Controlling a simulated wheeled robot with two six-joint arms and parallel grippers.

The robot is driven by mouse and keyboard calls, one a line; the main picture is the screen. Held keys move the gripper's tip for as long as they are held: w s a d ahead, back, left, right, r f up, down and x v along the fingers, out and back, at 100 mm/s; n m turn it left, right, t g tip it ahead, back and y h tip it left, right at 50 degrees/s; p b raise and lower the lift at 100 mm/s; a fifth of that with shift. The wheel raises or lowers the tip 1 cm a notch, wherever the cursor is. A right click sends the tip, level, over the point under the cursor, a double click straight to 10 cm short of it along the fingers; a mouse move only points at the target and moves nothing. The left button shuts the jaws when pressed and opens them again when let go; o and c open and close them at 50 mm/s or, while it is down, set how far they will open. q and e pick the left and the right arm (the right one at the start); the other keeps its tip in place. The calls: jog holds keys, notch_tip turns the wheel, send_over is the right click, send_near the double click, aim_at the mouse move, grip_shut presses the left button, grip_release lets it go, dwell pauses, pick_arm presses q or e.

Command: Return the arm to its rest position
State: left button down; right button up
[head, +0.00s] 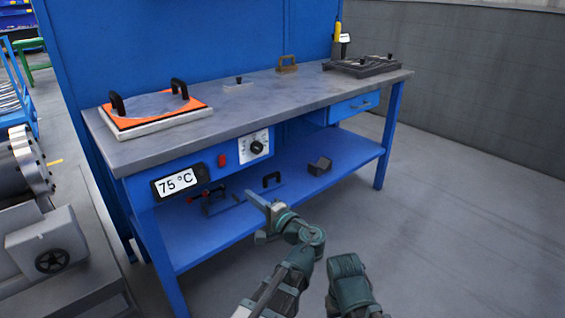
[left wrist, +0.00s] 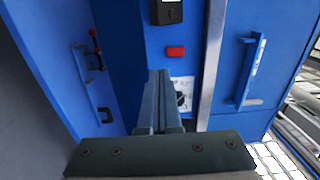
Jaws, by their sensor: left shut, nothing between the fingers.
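My left gripper (head: 257,201) is in front of the blue workbench, below the edge of the worktop (head: 225,116). Its fingers are shut with nothing between them. In the left wrist view the shut fingers (left wrist: 158,78) point at the blue front panel, with a red switch (left wrist: 175,52) beyond the tips. They partly cover the dial (left wrist: 183,92). My right gripper does not show.
An orange-topped plate with two black handles (head: 155,106) lies on the worktop at left. Small handled parts and a dark plate (head: 362,67) stand farther right. The lower shelf (head: 335,156) holds tools and a dark block (head: 320,166). The floor at right (head: 460,205) is clear.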

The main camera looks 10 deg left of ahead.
pick_arm(q)
jog(key=s+a+f+n+g+h, duration=0.1)
jog(key=s+f+n+g+h, duration=0.3)
jog(key=f, duration=0.6)
jog(key=s+f+n+g+h, duration=0.2)
jog(key=s+f+g+h, duration=0.3)
jog(key=f, duration=0.5)
jog(key=s+d+r+m+g+h+p, duration=0.1)
jog(key=s+d+h+p, duration=0.1)
jog(key=s+d, duration=0.45)
jog(key=s+d+r+m+g+h+p, duration=0.1)
jog(key=s+d+m+h+p, duration=0.2)
jog(key=d, duration=0.7)
notch_tip(320, 180, up, 38)
jog(key=s+n+p, duration=0.1)
jog(key=p, duration=3.6)
jog(key=shift+d+p, duration=0.15)
jog(key=shift+p, duration=0.15)
